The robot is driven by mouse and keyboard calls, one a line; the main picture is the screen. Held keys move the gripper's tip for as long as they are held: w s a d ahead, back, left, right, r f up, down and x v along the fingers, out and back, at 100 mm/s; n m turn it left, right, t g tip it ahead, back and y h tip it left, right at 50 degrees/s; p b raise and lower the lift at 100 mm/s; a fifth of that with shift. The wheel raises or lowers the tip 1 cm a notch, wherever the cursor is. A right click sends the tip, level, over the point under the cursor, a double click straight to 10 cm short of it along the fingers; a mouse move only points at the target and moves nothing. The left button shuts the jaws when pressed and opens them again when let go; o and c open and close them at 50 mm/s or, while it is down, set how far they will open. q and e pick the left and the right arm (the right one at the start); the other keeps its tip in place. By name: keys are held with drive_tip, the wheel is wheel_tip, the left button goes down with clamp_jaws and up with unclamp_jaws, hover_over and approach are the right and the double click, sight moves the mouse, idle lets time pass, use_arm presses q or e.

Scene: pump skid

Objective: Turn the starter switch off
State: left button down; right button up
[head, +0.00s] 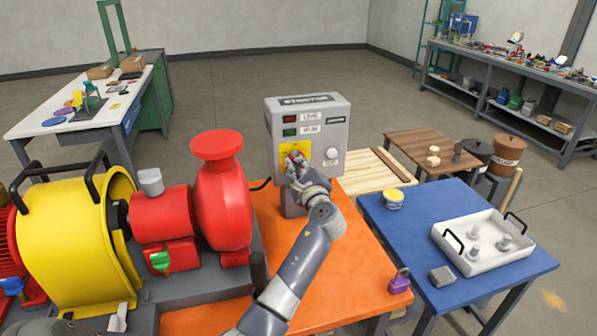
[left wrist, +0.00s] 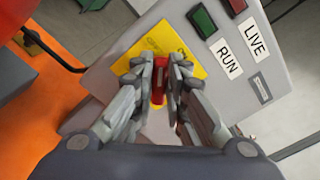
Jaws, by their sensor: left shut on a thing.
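The grey starter box (head: 337,118) stands on the orange bench. Its front has a yellow plate (head: 285,149) with a red switch handle (head: 294,156), partly hidden by my gripper. My left gripper (head: 299,170) is at the handle, its arm reaching up from the bottom of the head view. In the left wrist view, the fingers (left wrist: 164,88) are closed on the red handle (left wrist: 183,80), one on each side, in front of the yellow plate (left wrist: 150,42). The handle's exact setting is hard to read. My right gripper is not in view.
The box also carries a red lamp (head: 290,119), a green lamp (head: 290,132) and a round knob (head: 332,153). A red pump (head: 222,200) stands close on the left. A purple padlock (head: 400,281) lies on the orange bench (head: 340,290). A blue table (head: 400,235) is at right.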

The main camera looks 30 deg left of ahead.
use_arm(q)
drive_tip(key=shift+s+a+f+n+b, duration=0.1)
drive_tip(key=shift+f+n+b, duration=0.1)
drive_tip(key=shift+n+b, duration=1.2)
drive_tip(key=shift+f+n+b, duration=0.25)
drive_tip(key=shift+n+b, duration=0.9)
drive_tip(key=shift+n, duration=0.4)
drive_tip(key=shift+s+a+f+n+b, duration=0.1)
drive_tip(key=shift+f+n+b, duration=0.1)
drive_tip(key=shift+n+b, duration=1.2)
drive_tip(key=c, duration=1.8)
unclamp_jaws()
drive_tip(key=shift+d, duration=0.1)
drive_tip(key=shift+o, duration=1)
drive_tip(key=shift+r, duration=0.1)
drive_tip(key=v, duration=1.2)
